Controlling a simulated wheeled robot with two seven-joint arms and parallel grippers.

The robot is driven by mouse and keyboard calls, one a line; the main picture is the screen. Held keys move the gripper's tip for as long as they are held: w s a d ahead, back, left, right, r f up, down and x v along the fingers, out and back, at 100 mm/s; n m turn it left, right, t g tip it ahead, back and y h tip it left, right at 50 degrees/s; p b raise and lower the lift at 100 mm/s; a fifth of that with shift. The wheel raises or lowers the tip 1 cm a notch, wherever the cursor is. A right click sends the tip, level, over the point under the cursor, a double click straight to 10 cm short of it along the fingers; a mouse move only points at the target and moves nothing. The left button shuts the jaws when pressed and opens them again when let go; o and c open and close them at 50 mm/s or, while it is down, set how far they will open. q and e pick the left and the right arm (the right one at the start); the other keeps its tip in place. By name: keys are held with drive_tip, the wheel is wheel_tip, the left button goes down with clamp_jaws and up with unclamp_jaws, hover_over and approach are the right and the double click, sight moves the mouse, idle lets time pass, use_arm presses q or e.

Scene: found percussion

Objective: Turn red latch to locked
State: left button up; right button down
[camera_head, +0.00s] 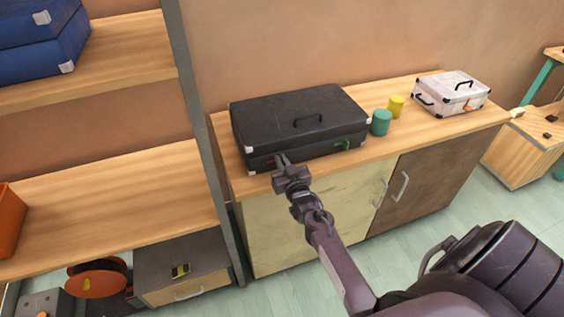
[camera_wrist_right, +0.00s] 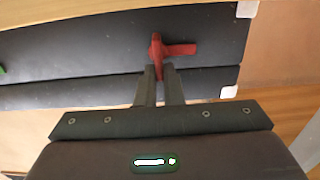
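The black case (camera_head: 300,110) lies closed on the cabinet top, its front towards me. The red latch (camera_head: 270,162) is on its front, mostly hidden by my right gripper (camera_head: 281,160) in the head view. In the right wrist view the red latch (camera_wrist_right: 178,49) shows one arm pointing right and a stem pointing down towards the fingers. My right gripper (camera_wrist_right: 160,75) has its fingers close together with the lower end of the stem between them, and looks shut on it. My left gripper is out of view.
A green latch (camera_head: 343,145) is on the same case front, to the right. A teal cylinder (camera_head: 381,122), a yellow cylinder (camera_head: 396,106) and a white case (camera_head: 452,93) stand right of the black case. A grey shelf post (camera_head: 205,140) rises close on the left.

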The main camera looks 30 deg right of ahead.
idle(0.4)
drive_tip(key=m, duration=0.4)
drive_tip(key=shift+s+d+f, duration=0.1)
drive_tip(key=shift+d, duration=0.25)
drive_tip(key=m, duration=0.4)
drive_tip(key=shift+d+f+m+p, duration=0.25)
drive_tip(key=shift+d+m+p, duration=0.05)
drive_tip(key=shift+p, duration=0.1)
drive_tip(key=m, duration=0.4)
drive_tip(key=shift+s+d+f, duration=0.1)
drive_tip(key=shift+d+f, duration=0.1)
drive_tip(key=shift+f, duration=0.1)
drive_tip(key=shift+f+m+p, duration=0.15)
drive_tip(key=shift+f+m, duration=0.05)
drive_tip(key=shift+m, duration=1.15)
drive_tip(key=shift+f+m+p, duration=0.15)
drive_tip(key=shift+f+m, duration=0.05)
drive_tip(key=shift+m, duration=1.15)
drive_tip(key=c, duration=1.6)
unclamp_jaws()
drive_tip(key=shift+d, duration=0.1)
drive_tip(key=shift+o, duration=0.2)
